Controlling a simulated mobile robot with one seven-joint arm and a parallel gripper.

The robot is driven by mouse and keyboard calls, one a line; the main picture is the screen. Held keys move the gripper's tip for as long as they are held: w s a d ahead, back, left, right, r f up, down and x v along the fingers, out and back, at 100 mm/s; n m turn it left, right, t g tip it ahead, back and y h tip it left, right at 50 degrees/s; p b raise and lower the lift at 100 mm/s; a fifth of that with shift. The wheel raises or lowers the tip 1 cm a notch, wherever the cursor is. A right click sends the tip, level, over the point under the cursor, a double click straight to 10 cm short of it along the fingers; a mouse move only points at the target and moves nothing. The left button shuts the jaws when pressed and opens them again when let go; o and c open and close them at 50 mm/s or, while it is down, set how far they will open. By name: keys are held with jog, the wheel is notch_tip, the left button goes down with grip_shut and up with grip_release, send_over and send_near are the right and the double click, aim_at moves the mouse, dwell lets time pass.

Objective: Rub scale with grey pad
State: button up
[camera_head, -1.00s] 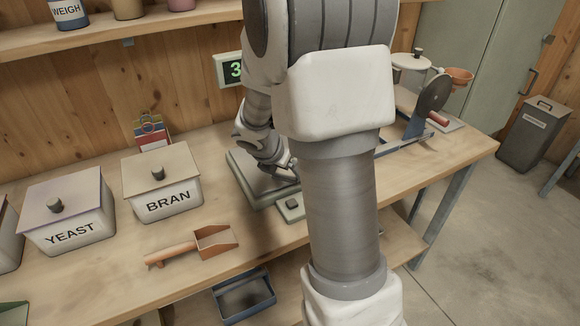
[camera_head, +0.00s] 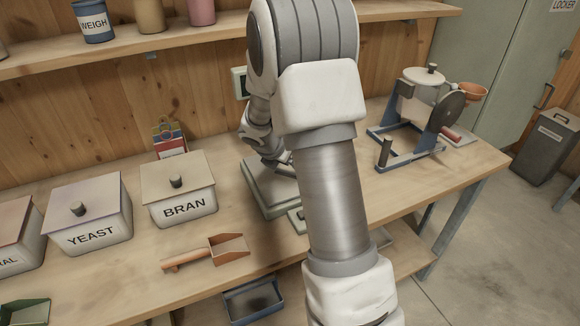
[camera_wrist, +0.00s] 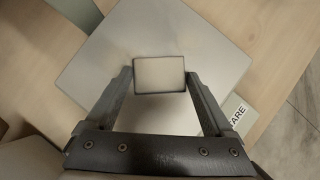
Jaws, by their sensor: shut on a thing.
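The scale (camera_head: 262,192) stands on the bench, partly hidden behind my arm in the head view. Its flat grey plate (camera_wrist: 150,40) fills much of the wrist view. My gripper (camera_wrist: 159,78) is over the plate, its two fingers shut on the pad (camera_wrist: 160,73), a small pale rectangle with a dark edge. I cannot tell whether the pad touches the plate. In the head view my arm hides the fingers and the pad.
Bins marked BRAN (camera_head: 179,190) and YEAST (camera_head: 88,212) stand left of the scale. A scoop (camera_head: 207,252) lies in front of them. A blue-framed machine (camera_head: 420,110) stands to the right. A blue tray (camera_head: 252,300) is below the bench edge.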

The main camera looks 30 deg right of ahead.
jog(key=shift+w+f, duration=0.1)
jog(key=shift+w, duration=0.3)
jog(key=shift+w+d+r+p, duration=0.1)
jog(key=shift+w+p, duration=1.3)
jog(key=shift+w, duration=0.55)
jog(key=shift+w+d+r+p, duration=0.1)
jog(key=shift+w+p, duration=1.25)
jog(key=shift+w, duration=0.55)
jog(key=shift+w+r+p, duration=0.1)
jog(key=shift+r+p, duration=0.35)
jog(key=shift+r, duration=0.05)
jog(key=shift+c, duration=0.7)
notch_tip(320, 180, up, 5)
jog(key=p, duration=0.4)
jog(key=shift+w+f, duration=0.1)
jog(key=shift+f, duration=0.1)
jog(key=shift+c, duration=0.8)
jog(key=shift+a+r+p, duration=0.1)
jog(key=shift+r+p, duration=0.2)
jog(key=shift+r, duration=0.25)
jog(key=shift+r+p, duration=1.4)
